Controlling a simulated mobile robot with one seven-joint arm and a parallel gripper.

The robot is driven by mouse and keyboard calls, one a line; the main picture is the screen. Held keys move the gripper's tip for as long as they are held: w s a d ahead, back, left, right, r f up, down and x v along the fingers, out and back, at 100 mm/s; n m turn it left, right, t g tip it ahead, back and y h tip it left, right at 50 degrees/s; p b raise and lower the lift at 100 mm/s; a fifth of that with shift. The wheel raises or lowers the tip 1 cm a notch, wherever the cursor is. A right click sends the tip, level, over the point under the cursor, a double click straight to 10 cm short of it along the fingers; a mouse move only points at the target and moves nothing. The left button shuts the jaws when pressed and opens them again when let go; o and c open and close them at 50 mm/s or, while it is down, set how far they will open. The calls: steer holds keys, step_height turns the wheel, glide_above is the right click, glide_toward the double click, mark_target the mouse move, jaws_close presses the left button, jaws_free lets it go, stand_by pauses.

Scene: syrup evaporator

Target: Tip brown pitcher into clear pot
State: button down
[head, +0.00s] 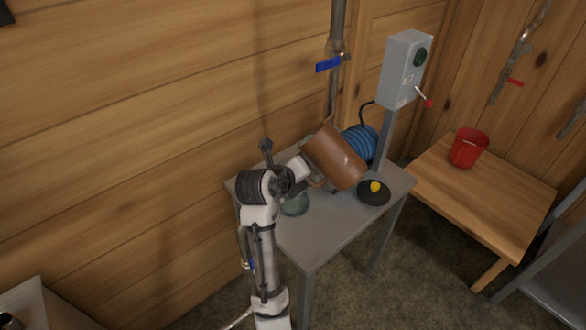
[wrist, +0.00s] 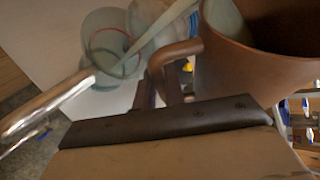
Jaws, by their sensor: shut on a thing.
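The brown pitcher (head: 337,158) is tilted in the air above the grey table, and it fills the right of the wrist view (wrist: 260,72). My gripper (head: 313,178) is shut on its handle (wrist: 172,58). The clear pot (head: 295,207) is greenish glass and stands on the table, partly hidden behind my arm. In the wrist view, the clear pot (wrist: 112,45) shows at upper left, beside the pitcher, with a shiny metal handle.
On the grey table (head: 325,228) are a black disc (head: 371,198) with a yellow thing on it and a blue coil (head: 359,142). A grey control box (head: 400,70) stands behind. A red bucket (head: 467,148) sits on a wooden table (head: 490,200) at right.

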steer(key=shift+s+d+f, duration=0.1)
steer(key=shift+d, duration=0.1)
stand_by(0.4)
steer(key=shift+s+d+r+n+g+h+p, duration=0.25)
steer(key=shift+n+h+p, duration=0.4)
steer(key=shift+p, duration=0.85)
steer(key=f, duration=0.1)
steer(key=f+h, duration=0.1)
steer(key=f, duration=0.1)
steer(key=shift+s+d+f+n+g+h+b, duration=0.15)
steer(key=shift+d+f+n+g+h+b, duration=0.1)
steer(key=shift+d+f+n+h+b, duration=0.15)
stand_by(0.7)
steer(key=shift+a+r+n+h, duration=0.15)
steer(key=shift+r+n+h, duration=0.05)
steer(key=shift+n+h, duration=0.05)
stand_by(1.8)
